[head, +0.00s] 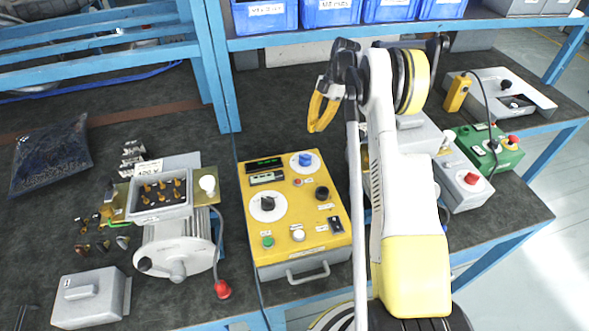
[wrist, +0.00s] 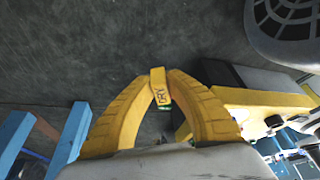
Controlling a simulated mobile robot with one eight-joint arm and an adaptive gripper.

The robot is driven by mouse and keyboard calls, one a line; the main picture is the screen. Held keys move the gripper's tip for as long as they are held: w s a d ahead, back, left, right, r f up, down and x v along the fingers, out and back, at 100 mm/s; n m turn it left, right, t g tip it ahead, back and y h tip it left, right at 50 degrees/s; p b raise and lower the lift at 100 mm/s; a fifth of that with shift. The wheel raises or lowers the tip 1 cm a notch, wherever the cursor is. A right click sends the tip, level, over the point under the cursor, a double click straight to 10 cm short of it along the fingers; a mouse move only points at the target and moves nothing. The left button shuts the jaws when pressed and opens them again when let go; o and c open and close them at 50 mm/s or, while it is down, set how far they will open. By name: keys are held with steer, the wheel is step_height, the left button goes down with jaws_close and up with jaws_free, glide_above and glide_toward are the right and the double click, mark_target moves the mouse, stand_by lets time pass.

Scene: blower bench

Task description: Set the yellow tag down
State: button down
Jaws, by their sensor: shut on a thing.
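My gripper (head: 323,108) has yellow fingers and hangs above the dark bench, behind the yellow control box in the head view. In the wrist view my gripper (wrist: 160,82) is shut on a small yellow tag (wrist: 160,87) with dark lettering, held between the fingertips. Dark bench surface lies beyond the tag in that view, and the tag appears apart from it. In the head view the tag cannot be made out.
A yellow control box (head: 292,215) stands at the middle of the bench. A grey motor with an open terminal box (head: 160,197) is left of it. Blue bins (head: 330,12) line the shelf behind. Green (head: 487,150) and grey (head: 462,180) button boxes stand right. Bare bench (head: 280,110) lies behind the control box.

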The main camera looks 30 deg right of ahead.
steer(key=s+a+f+b, duration=0.1)
steer(key=a+f, duration=0.1)
steer(key=a, duration=0.1)
steer(key=s+a+f+b, duration=0.1)
steer(key=s+a+f, duration=0.1)
steer(key=a, duration=0.1)
steer(key=s+a+f+b, duration=0.1)
steer(key=a+f+b, duration=0.1)
steer(key=a+f, duration=0.1)
steer(key=shift+s+a, duration=0.4)
steer(key=shift+a, duration=0.15)
steer(key=shift+f, duration=0.1)
step_height(320, 180, down, 4)
steer(key=shift+r+b, duration=0.1)
steer(key=shift+b, duration=0.95)
steer(key=c, duration=1.8)
jaws_free()
steer(key=o, duration=0.4)
steer(key=shift+c, duration=0.2)
